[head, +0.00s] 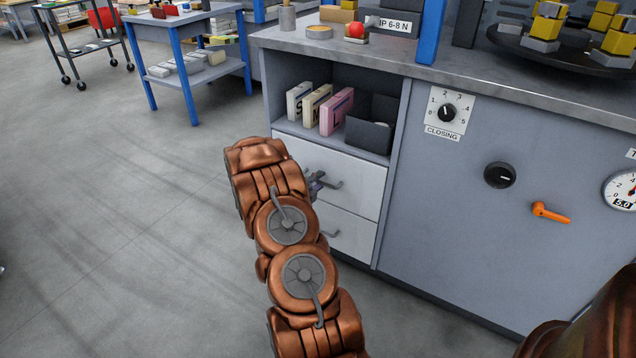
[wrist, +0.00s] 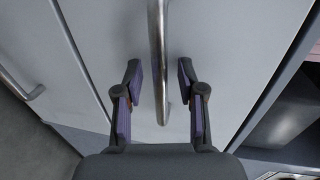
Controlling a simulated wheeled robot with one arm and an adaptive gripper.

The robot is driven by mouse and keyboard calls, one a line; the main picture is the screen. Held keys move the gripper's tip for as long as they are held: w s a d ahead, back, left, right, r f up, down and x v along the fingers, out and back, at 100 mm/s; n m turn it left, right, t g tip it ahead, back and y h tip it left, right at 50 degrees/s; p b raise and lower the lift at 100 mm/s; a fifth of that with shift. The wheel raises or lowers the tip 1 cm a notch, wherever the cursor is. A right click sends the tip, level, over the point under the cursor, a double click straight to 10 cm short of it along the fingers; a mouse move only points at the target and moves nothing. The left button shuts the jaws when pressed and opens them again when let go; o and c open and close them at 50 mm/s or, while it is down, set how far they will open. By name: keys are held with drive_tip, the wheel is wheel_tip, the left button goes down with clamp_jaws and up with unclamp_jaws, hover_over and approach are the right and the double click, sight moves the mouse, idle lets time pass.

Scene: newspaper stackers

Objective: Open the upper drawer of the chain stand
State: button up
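The grey stand (head: 480,170) has a white upper drawer (head: 352,178) below an open shelf, and its front looks flush. The upper drawer's bar handle (head: 332,184) is partly hidden by my arm in the head view. In the wrist view the handle (wrist: 157,45) runs down the middle, its lower end between my fingers. My gripper (wrist: 160,88) is open, with one finger on each side of the bar and visible gaps. In the head view my gripper (head: 316,184) is mostly hidden behind my copper arm.
A lower drawer (head: 350,238) with its own handle (head: 331,234) is below; that handle shows at the left in the wrist view (wrist: 20,84). The shelf (head: 290,128) holds boxes and a dark holder. Orange lever (head: 549,212) and dials are at right. Floor at left is clear.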

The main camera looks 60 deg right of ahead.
drive_tip(key=shift+d, duration=0.1)
drive_tip(key=shift+c, duration=0.3)
clamp_jaws()
